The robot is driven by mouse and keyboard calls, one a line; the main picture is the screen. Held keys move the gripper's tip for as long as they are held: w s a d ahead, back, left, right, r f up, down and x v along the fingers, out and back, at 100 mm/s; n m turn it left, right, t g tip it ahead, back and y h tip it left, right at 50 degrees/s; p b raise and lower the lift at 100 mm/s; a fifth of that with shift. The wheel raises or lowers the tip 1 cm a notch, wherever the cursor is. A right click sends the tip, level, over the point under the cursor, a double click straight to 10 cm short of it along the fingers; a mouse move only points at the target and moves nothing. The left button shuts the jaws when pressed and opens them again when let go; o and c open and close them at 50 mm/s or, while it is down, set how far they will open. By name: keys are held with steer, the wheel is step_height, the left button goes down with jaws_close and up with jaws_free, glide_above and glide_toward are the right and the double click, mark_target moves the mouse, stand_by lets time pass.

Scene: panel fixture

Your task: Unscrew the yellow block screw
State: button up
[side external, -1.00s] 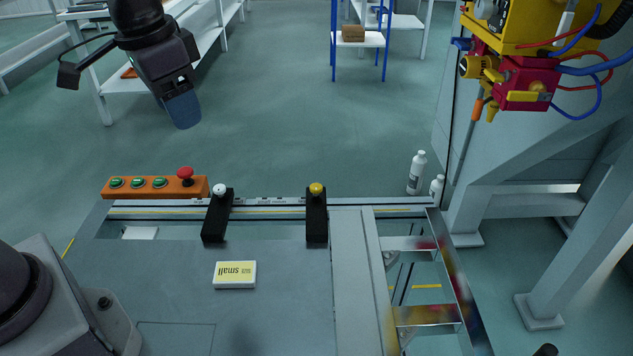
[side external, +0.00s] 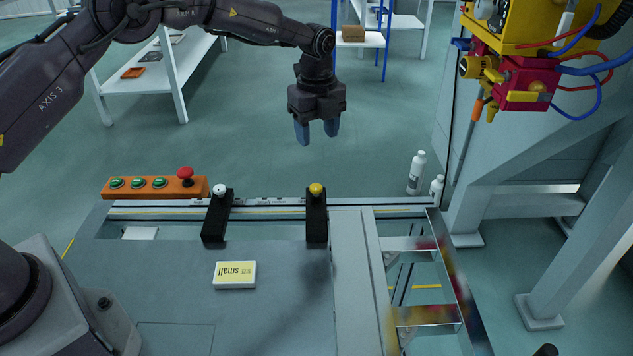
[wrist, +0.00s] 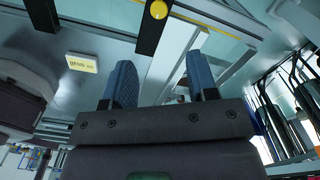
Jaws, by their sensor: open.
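The yellow screw (side external: 316,189) is a round yellow knob on top of the far end of a black block (side external: 316,222) at the table's back edge. In the wrist view the yellow screw (wrist: 158,9) shows at the top, on its black block (wrist: 152,32). My gripper (side external: 317,138) is open and empty, pointing down, well above the yellow screw in the side view. In the wrist view my gripper (wrist: 160,78) shows two blue fingers spread apart, with the screw beyond their tips.
A second black block (side external: 217,220) with a white knob (side external: 219,189) stands to the left. An orange button box (side external: 150,187) with a red stop button is further left. A small yellow-white box (side external: 235,275) lies on the table. White bottles (side external: 416,173) stand at the right.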

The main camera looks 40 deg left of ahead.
mark_target(316, 187)
steer(key=shift+m, duration=0.3)
step_height(316, 187, down, 13)
steer(key=shift+c, duration=0.2)
steer(key=c, duration=0.9)
